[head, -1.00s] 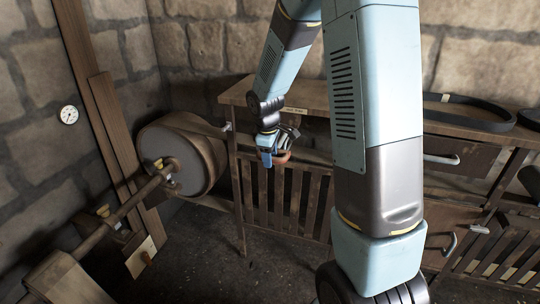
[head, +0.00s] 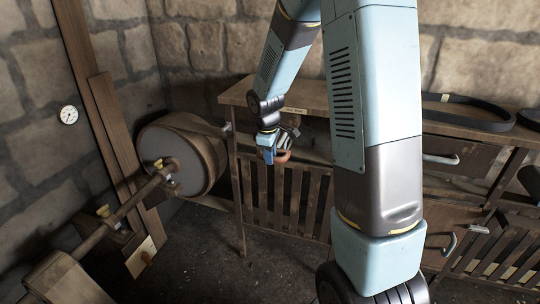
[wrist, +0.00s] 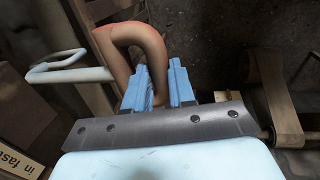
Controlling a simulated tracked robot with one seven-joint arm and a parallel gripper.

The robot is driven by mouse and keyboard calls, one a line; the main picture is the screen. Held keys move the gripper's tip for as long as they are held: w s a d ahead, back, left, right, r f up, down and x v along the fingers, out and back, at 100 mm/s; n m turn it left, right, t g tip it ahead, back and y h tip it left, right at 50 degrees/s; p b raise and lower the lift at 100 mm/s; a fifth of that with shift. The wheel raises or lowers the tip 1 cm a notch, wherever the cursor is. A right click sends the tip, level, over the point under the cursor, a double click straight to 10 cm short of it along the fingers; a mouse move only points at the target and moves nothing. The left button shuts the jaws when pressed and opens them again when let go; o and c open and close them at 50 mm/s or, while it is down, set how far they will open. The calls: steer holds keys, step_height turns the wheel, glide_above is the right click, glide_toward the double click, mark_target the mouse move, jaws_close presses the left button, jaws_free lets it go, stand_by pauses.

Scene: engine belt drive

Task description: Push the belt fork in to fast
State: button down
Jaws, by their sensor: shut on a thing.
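The belt fork's handle, a brown loop with a reddish edge, shows in the wrist view (wrist: 128,45) and as a small reddish piece in the head view (head: 284,157). My gripper (wrist: 158,88) has blue fingers and is shut on the lower part of this loop. In the head view my gripper (head: 269,155) is at the front of the wooden bench, right of the drum. A label (wrist: 18,160) reading "in fast" lies at the lower left of the wrist view. The fork's prongs on the belt cannot be made out clearly.
A large drum (head: 182,158) on a shaft (head: 130,204) stands to the left. A slatted wooden bench (head: 306,97) stands behind my gripper, with a loose black belt (head: 470,107) on top. A pale bent rod (wrist: 70,74) lies close left of the handle.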

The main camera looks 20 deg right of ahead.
steer(key=w+d, duration=0.5)
steer(key=w, duration=0.2)
steer(key=shift+w+d+r, duration=0.15)
steer(key=shift+w+d, duration=0.2)
steer(key=shift+w, duration=0.05)
steer(key=c, duration=1)
jaws_free()
steer(key=shift+o, duration=0.2)
step_height(320, 180, up, 13)
steer(key=s+a, duration=0.1)
steer(key=s, duration=0.1)
steer(key=shift+a, duration=0.3)
steer(key=shift+s+r, duration=0.15)
